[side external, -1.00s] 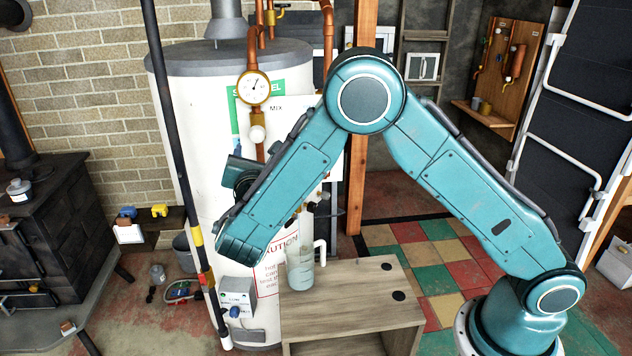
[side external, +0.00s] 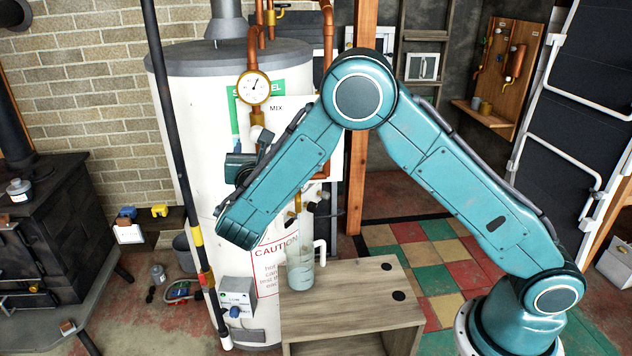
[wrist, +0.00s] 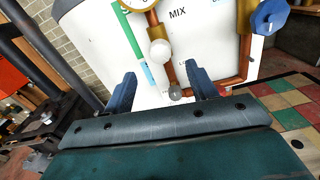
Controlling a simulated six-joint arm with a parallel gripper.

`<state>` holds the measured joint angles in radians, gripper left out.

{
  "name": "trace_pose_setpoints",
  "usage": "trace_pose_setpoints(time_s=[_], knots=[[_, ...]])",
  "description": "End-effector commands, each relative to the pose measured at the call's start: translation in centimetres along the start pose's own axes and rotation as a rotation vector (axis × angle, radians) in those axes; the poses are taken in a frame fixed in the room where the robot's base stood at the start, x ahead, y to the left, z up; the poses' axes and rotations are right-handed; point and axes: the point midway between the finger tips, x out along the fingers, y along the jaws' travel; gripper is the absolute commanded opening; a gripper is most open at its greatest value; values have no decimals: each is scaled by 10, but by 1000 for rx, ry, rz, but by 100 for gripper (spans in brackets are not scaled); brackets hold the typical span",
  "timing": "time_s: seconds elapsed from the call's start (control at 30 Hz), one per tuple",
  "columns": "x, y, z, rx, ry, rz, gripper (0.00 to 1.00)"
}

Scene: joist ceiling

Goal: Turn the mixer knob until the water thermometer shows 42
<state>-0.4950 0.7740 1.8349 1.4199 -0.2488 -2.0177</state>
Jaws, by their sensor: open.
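A white panel marked MIX (wrist: 178,14) is ahead in the wrist view. A blue faceted knob (wrist: 270,16) on a brass fitting is at its upper right, apart from my gripper (wrist: 160,87), which is open and empty. A pale round knob (wrist: 160,50) sits on the pipe under a dial, whose face is mostly cut off there. In the side view the round dial gauge (side external: 254,87) faces out with a dark needle; I cannot read its number.
A clear jug (side external: 300,272) stands on a wooden stand (side external: 350,300) below my arm. A grey box (side external: 237,291) with a blue dial is on the white tank's lower front. A dark pole (side external: 172,130) stands left of my wrist. Copper pipes (wrist: 246,55) run along the panel.

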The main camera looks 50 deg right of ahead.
Motion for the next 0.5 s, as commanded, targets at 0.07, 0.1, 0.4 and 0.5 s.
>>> trace_pose_setpoints(time_s=[0.07,0.1,0.4,0.5], knots=[[13,-1,0,2,0,-3,57],[19,-1,0,1,-1,-4,57],[65,-1,0,3,0,-3,57],[79,-1,0,2,-1,-2,57]])
